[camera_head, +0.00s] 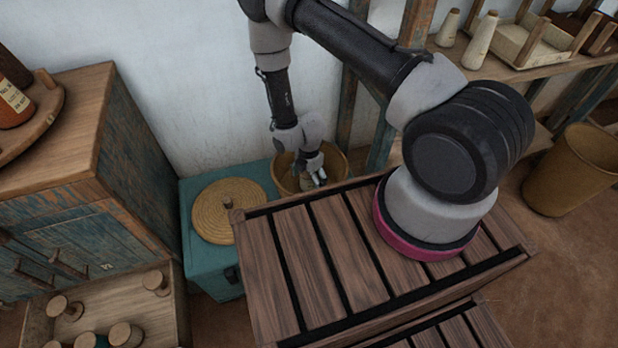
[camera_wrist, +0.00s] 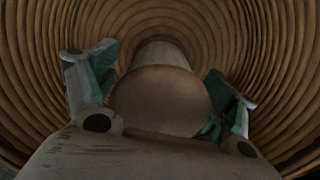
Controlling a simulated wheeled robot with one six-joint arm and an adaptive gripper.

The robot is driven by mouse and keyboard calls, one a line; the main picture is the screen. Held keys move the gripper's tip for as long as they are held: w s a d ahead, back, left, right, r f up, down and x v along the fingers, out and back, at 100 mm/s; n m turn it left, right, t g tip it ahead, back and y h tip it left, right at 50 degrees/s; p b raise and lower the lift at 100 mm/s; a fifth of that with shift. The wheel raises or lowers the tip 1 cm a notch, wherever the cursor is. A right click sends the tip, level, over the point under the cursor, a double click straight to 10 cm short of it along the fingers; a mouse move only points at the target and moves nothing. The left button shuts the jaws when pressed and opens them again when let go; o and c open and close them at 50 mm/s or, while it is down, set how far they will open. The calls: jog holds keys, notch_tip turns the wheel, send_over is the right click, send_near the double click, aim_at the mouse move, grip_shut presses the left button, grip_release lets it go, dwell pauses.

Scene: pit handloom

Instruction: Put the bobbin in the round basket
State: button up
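The round basket (camera_head: 343,166) stands open-topped behind the slatted wooden bench. Its ribbed, coiled inner wall (camera_wrist: 285,50) fills the wrist view. My gripper (camera_head: 317,175) is down inside the basket mouth. In the wrist view my two fingers (camera_wrist: 160,90) stand on either side of a bobbin (camera_wrist: 160,100). The bobbin's round pale-brown end faces the camera, and a narrower part shows behind it. The finger pads are very close to the bobbin's sides; I cannot tell whether they press on it. The bobbin's contact with the basket floor is hidden.
A flat woven disc (camera_head: 222,212) lies on a teal chest (camera_head: 198,258) left of the basket. The slatted bench (camera_head: 281,262) stands in front. An open drawer (camera_head: 165,312) holds several bobbins. A taller bin (camera_head: 572,172) stands at right, below a shelf (camera_head: 510,72).

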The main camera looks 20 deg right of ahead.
jog(key=shift+r, duration=0.1)
notch_tip(320, 180, up, 12)
jog(key=shift+w+r, duration=0.1)
jog(key=shift+r, duration=0.1)
jog(key=d+r+m+t, duration=0.15)
jog(key=r+m, duration=0.25)
jog(key=r, duration=0.6)
jog(key=w+d+r+m, duration=0.1)
jog(key=d+r+m, duration=0.2)
jog(key=r, duration=0.8)
jog(key=d+r+m+t, duration=0.1)
jog(key=d+r+m, duration=0.25)
jog(key=r, duration=0.65)
jog(key=s+d+r+m+t, duration=0.1)
jog(key=s+d+r+m, duration=0.2)
jog(key=s+r+m, duration=0.3)
jog(key=s+d+r+m, duration=0.4)
jog(key=s+r+m, duration=0.3)
jog(key=s+r, duration=0.4)
jog(key=s, duration=0.3)
jog(key=shift+r+t, duration=0.25)
jog(key=shift+t, duration=0.1)
